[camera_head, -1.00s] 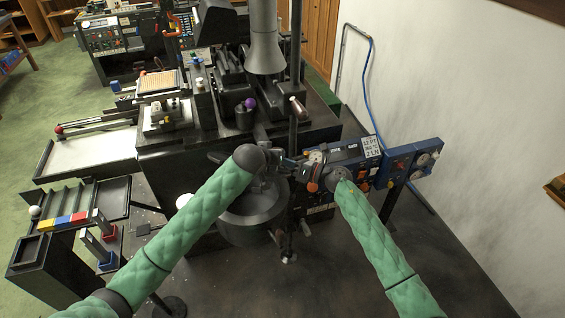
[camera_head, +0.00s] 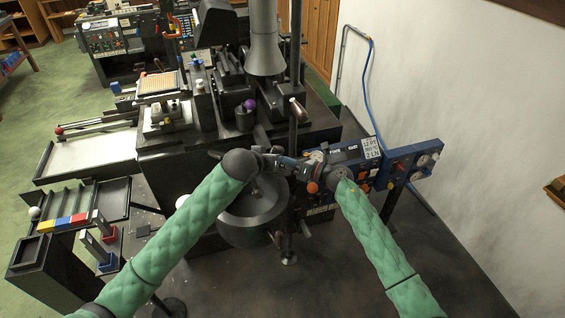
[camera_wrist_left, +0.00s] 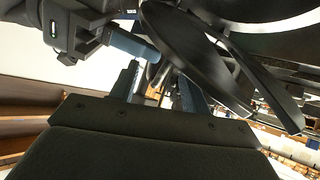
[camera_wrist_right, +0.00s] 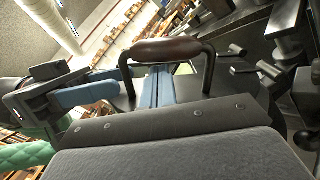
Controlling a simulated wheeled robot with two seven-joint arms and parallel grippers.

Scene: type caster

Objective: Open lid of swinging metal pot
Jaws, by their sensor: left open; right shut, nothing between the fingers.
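The grey metal pot (camera_head: 252,228) hangs low in the middle of the head view, partly hidden behind my left arm. A dark round plate, seemingly the lid (camera_wrist_left: 190,50), is close beyond my left fingers in the left wrist view. My left gripper (camera_head: 284,161) is open, above the pot's right side; its fingers show apart in the left wrist view (camera_wrist_left: 158,92). My right gripper (camera_head: 312,164) is shut and empty beside it. In the right wrist view its closed fingers (camera_wrist_right: 155,84) appear between the legs of a brown-gripped handle (camera_wrist_right: 167,50); contact is unclear.
The black casting machine (camera_head: 190,150) stands behind the pot. A blue control panel (camera_head: 402,166) is close on the right. Colored blocks (camera_head: 63,222) lie at the left. Floor at lower right is clear.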

